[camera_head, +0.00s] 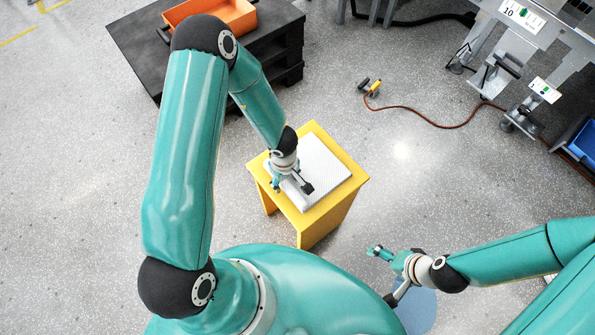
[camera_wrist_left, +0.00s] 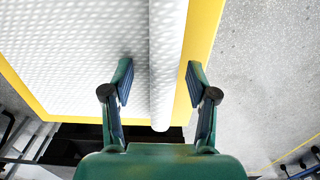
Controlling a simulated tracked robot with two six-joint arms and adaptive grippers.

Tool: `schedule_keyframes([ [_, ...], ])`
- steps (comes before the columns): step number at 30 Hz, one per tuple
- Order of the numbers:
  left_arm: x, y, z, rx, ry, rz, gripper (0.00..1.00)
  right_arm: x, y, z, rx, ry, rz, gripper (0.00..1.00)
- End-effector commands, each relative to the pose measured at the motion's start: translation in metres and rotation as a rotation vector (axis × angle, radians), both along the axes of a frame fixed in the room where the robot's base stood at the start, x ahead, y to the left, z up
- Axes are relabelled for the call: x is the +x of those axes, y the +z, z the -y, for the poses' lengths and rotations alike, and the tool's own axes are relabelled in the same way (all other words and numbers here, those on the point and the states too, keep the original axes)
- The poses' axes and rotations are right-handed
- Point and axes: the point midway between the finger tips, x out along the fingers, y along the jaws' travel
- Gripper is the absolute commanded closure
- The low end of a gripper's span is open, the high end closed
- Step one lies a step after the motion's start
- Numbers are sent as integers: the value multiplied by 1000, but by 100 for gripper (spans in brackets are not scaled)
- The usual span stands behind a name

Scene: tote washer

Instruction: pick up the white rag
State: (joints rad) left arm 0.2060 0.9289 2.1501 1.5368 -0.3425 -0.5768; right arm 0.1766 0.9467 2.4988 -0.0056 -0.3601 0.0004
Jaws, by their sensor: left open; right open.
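The white rag (camera_head: 325,162) lies on top of a small yellow stand (camera_head: 325,225) in front of me. In the left wrist view the rag (camera_wrist_left: 75,50) has a dotted texture, and a raised, rounded edge runs along its right side. My left gripper (camera_head: 291,188) is over the near left part of the rag, fingers spread. In the left wrist view this gripper (camera_wrist_left: 160,78) is open, with the rounded edge between its two fingers; whether they touch it I cannot tell. My right gripper (camera_head: 384,275) is open and empty, low at the right of the stand.
A black pallet-like platform (camera_head: 275,50) with an orange tote (camera_head: 212,15) stands behind the stand. A red-brown hose (camera_head: 420,112) with a nozzle lies on the speckled floor. Grey metal frames (camera_head: 500,75) and a blue bin (camera_head: 583,143) are at the right. Floor around the stand is mostly clear.

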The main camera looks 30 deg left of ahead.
Motion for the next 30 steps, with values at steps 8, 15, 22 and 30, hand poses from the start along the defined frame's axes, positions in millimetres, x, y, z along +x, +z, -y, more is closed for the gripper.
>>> schedule_keyframes([
  [8,0,-3,0,0,1,0,43,0,-1,0,0,0,0,0],
  [15,0,-2,0,0,2,0,83,0,-1,0,0,0,0,0],
  [22,0,-2,-1,0,2,0,100,0,-1,0,0,0,0,0],
  [30,0,0,-1,0,2,0,100,0,0,0,0,0,0,0],
])
